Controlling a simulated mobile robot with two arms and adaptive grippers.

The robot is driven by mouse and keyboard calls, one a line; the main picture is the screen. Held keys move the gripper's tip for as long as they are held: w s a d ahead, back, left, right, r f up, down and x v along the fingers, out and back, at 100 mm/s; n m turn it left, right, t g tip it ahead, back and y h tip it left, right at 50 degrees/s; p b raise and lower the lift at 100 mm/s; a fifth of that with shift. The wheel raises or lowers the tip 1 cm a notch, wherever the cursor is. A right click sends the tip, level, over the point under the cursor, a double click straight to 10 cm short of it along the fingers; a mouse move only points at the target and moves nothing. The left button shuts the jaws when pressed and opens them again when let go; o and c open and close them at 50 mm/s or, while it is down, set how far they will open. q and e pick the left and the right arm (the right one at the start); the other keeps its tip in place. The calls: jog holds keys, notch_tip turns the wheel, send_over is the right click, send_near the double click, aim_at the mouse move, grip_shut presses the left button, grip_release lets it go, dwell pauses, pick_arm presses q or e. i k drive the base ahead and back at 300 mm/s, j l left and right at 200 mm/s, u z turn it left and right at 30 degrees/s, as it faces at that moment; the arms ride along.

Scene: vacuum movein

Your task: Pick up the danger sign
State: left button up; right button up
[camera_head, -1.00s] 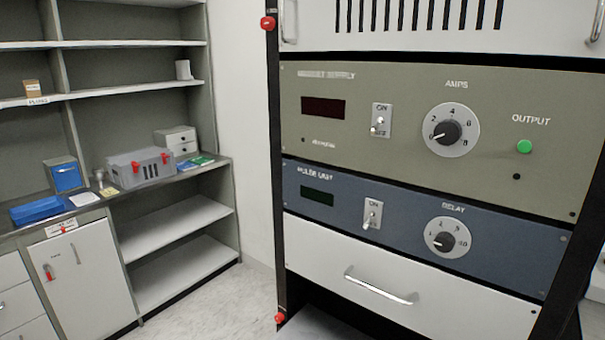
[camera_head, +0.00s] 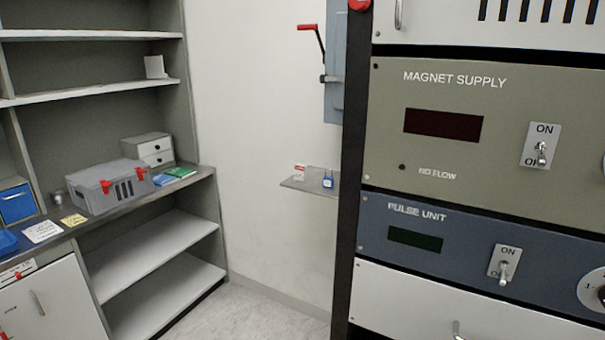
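A small white tag with a red band (camera_head: 299,171), which looks like the danger sign, stands on a narrow wall shelf (camera_head: 296,185). Its lettering is too small to read. A blue padlock (camera_head: 328,180) is to its right on the same shelf. Neither of my grippers is in view.
The equipment rack with the magnet supply (camera_head: 440,170) and pulse unit (camera_head: 428,222) fills the right side, its edge close to the shelf. A grey electrical box with a red lever (camera_head: 312,42) hangs above. A counter with a grey toolbox (camera_head: 112,187) is at left. Floor (camera_head: 245,310) shows between.

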aim_at(300, 170)
jog(key=z, duration=0.4)
jog(key=i+j+z, duration=0.15)
jog(key=j+z, duration=0.3)
jog(key=i+j+z, duration=0.15)
jog(key=z, duration=0.3)
jog(key=j+z, duration=0.45)
